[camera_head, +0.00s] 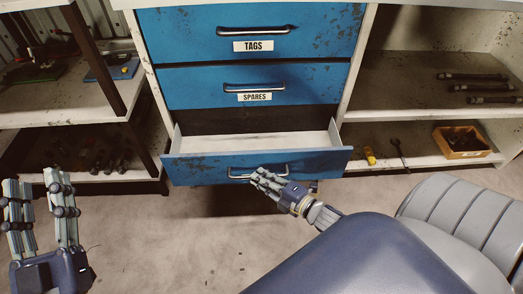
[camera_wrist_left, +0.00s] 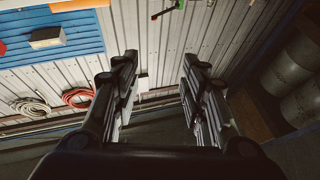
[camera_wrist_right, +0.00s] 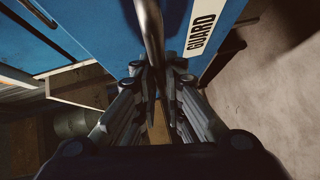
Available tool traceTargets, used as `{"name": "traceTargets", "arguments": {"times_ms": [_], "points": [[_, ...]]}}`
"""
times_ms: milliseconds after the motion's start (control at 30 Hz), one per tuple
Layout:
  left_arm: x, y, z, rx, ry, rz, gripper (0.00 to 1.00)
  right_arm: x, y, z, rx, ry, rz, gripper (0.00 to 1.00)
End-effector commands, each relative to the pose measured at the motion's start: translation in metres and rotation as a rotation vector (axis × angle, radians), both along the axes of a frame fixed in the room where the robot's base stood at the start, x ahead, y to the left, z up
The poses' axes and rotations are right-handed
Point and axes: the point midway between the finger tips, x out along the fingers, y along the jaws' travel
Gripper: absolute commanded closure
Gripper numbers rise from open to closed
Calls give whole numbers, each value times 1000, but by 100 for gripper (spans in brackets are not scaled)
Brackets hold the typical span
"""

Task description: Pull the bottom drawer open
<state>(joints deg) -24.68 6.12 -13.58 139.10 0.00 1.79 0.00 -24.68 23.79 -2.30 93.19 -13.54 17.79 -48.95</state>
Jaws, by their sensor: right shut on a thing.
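The bottom drawer (camera_head: 200,168) is blue and stands pulled out from the cabinet, with its pale empty inside showing. Its metal handle (camera_head: 240,176) is partly covered by my right gripper (camera_head: 262,180). In the right wrist view the right gripper (camera_wrist_right: 160,75) is shut on the handle (camera_wrist_right: 150,35), with a label reading GUARD (camera_wrist_right: 202,30) beside it. My left gripper (camera_head: 38,190) is open and empty at the lower left, away from the cabinet. In the left wrist view its fingers (camera_wrist_left: 157,65) are spread apart.
Two shut blue drawers, labelled TAGS (camera_head: 253,46) and SPARES (camera_head: 254,97), sit above. The floor (camera_head: 160,235) in front is bare.

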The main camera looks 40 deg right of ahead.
Motion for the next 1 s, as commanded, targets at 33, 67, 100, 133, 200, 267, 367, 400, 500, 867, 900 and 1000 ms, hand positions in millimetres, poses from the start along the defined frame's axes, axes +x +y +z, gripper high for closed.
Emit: {"name": "traceTargets", "arguments": {"times_ms": [33,67,100,133,200,267,367,400,500,867,900,1000], "points": [[4,0,-7,16,56,4,60,-6,3,1,1,4,-2,100],[7,1,-14,25,89,6,60,-9,5,1,1,3,-1,100],[9,1,-22,36,131,8,60,-12,7,1,2,4,-1,100],[11,2,-28,44,161,10,60,-15,9,1,2,4,-1,100],[13,3,-41,62,227,14,60,-20,12,1,2,4,-1,100],[15,4,-51,76,277,17,60,-25,15,1,2,4,-1,100],[16,5,-65,94,346,20,60,-30,19,0,1,2,0,100],[16,6,-70,100,369,22,60,-32,20,0,0,2,-1,100],[16,7,-80,111,412,25,60,-36,22,0,0,2,-1,100],[15,8,-90,123,459,28,60,-40,24,-1,0,1,0,100],[15,8,-90,123,459,28,60,-40,24,-1,0,2,0,100],[15,8,-90,122,458,27,60,-40,24,-1,0,2,0,100]]}}
